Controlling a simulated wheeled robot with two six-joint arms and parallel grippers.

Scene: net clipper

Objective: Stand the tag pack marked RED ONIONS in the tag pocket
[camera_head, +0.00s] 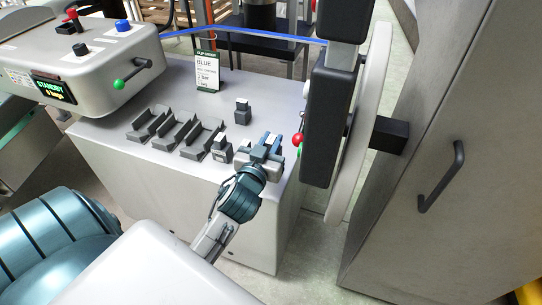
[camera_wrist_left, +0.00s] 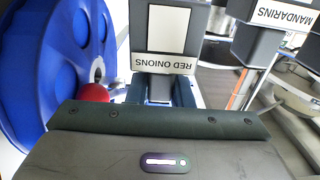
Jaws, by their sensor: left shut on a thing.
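The tag pack marked RED ONIONS (camera_wrist_left: 166,64) fills the top middle of the left wrist view, its lettering upside down there. My left gripper (camera_head: 266,148) is shut on this pack, over the right part of the grey bench top in the head view. The fingers partly hide the pack in the head view. A second pack, marked MANDARINS (camera_wrist_left: 282,14), shows at the upper right of the wrist view, apart from the held one. Three dark open holders (camera_head: 174,131) stand in a row left of my gripper; I cannot tell which thing is the tag pocket. My right gripper is not in view.
Two dark packs stand on the bench (camera_head: 185,85), one behind (camera_head: 242,112) and one left (camera_head: 221,150) of my gripper. A sign card (camera_head: 207,71) stands at the back. A tall dark machine column (camera_head: 327,125) and a red ball (camera_head: 298,139) are close on the right.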

